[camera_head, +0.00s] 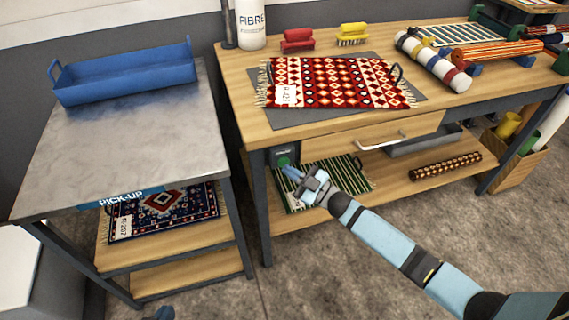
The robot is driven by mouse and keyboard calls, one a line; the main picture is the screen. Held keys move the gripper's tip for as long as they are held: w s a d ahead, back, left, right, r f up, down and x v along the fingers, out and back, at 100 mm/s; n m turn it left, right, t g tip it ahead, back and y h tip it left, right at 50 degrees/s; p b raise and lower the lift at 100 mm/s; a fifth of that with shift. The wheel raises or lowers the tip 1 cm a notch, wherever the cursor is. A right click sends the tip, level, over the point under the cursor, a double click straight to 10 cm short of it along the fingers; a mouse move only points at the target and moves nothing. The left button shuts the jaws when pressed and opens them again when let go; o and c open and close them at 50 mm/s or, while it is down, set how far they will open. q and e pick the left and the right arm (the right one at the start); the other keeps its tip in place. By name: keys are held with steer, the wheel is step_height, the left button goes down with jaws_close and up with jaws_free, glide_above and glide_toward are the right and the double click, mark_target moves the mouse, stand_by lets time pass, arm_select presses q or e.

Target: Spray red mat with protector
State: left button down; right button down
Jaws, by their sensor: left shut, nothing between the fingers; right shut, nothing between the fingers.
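The red mat (330,82), patterned in red, black and white with fringed ends, lies flat on a grey sheet (405,112) on the wooden workbench. My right gripper (291,172) is shut and empty at a small dark box with a green face (283,158) on the bench front. I cannot tell whether they touch. My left gripper is not clearly in view; a small blue piece shows at the bottom edge.
Red (297,41) and yellow (352,34) brushes and a striped roll (433,62) lie on the bench. Below are a drawer (385,140) and a shelf with a green striped mat (335,180). A blue tray (125,75) sits on the left "PICK-UP" table (110,135).

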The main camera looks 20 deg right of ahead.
steer(key=shift+w, duration=0.65)
stand_by(2.2)
steer(key=shift+s+p, duration=0.35)
steer(key=shift+s, duration=0.6)
steer(key=s+p, duration=0.2)
steer(key=s, duration=0.3)
steer(key=shift+d, duration=0.1)
stand_by(0.5)
